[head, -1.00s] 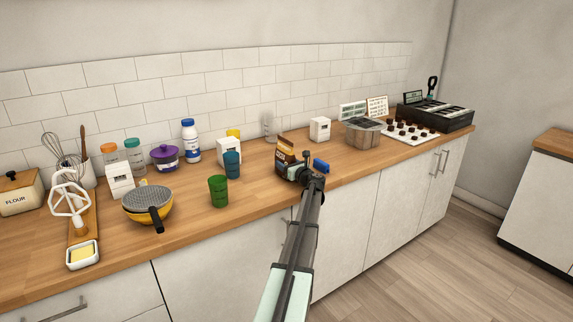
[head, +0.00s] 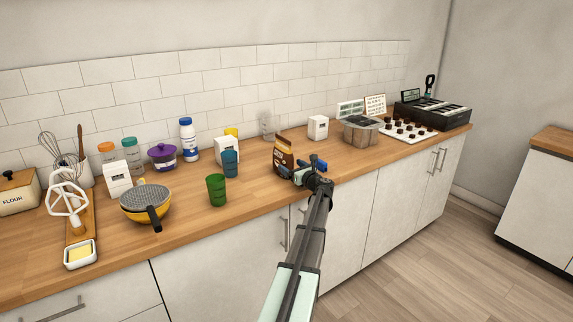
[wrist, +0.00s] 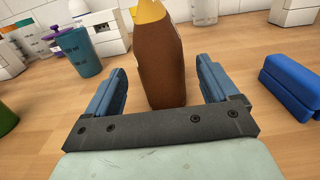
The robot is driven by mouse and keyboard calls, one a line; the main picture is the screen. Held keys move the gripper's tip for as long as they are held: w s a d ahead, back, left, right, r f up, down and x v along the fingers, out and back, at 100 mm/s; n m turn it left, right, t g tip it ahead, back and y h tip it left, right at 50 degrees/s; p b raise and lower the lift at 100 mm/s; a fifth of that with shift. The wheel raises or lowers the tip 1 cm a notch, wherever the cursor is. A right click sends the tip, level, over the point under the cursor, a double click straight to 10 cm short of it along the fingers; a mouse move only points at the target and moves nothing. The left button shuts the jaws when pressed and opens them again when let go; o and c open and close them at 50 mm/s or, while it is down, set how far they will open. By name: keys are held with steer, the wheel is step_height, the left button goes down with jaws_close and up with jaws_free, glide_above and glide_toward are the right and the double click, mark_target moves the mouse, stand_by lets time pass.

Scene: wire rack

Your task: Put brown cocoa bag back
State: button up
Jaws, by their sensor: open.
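The brown cocoa bag (head: 284,155) stands upright on the wooden counter, with a yellow-orange top. In the wrist view the bag (wrist: 163,60) rises between and just ahead of the two blue fingers. My gripper (head: 291,172) is low over the counter, right at the near side of the bag. In the wrist view my gripper (wrist: 160,85) is open, with a gap on each side of the bag. The bag's lower near part is hidden by the gripper in the head view.
A blue block (wrist: 291,82) lies right of my gripper. A blue cup (head: 230,163) and a green cup (head: 216,190) stand left. The front counter edge is close.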

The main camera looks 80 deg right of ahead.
steer(key=v, duration=0.5)
steer(key=shift+s+a, duration=0.4)
steer(key=shift+s, duration=0.05)
